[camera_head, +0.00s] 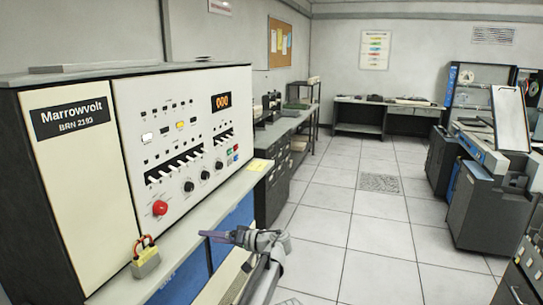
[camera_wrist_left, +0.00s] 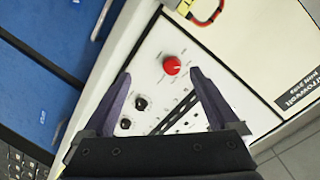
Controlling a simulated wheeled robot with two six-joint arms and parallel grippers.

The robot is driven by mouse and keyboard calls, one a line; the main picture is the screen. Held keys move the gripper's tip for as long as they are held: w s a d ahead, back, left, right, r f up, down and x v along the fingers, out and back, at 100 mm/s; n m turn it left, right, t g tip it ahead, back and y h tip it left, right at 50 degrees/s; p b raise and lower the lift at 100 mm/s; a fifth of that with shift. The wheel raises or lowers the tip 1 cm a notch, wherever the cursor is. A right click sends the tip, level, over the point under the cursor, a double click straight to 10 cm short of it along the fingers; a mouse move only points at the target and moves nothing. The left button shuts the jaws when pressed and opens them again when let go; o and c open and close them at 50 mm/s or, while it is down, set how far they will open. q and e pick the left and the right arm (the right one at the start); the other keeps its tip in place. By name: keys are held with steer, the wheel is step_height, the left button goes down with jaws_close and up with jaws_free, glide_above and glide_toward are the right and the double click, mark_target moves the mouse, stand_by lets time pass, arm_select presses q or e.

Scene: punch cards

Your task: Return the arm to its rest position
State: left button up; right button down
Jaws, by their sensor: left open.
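My left gripper (camera_head: 212,236) is in front of the cream control console (camera_head: 75,185), out over the edge of its grey ledge. In the left wrist view, the two dark purple fingers of the left gripper (camera_wrist_left: 160,73) are spread apart with nothing held between them. The console's red round button (camera_head: 160,208) shows beyond the fingers, and it also shows in the left wrist view (camera_wrist_left: 171,66). The left arm comes up from the bottom middle of the head view. My right gripper is not in view.
Blue panels (camera_head: 235,222) are below the ledge. Tiled floor (camera_head: 375,235) lies open to the right. A dark machine (camera_head: 490,205) stands at far right.

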arm_select(q)
steer(key=s+a+f+m+g+h, duration=0.35)
steer(key=s+f+h, duration=0.65)
steer(key=s+f, duration=0.65)
steer(key=s+d+f+m+g+h, duration=0.1)
steer(key=s+d+m+h, duration=0.3)
steer(key=s+d, duration=1)
steer(key=shift+s+d+f+m+g, duration=0.4)
steer(key=shift+d+f, duration=0.1)
steer(key=shift+d, duration=0.35)
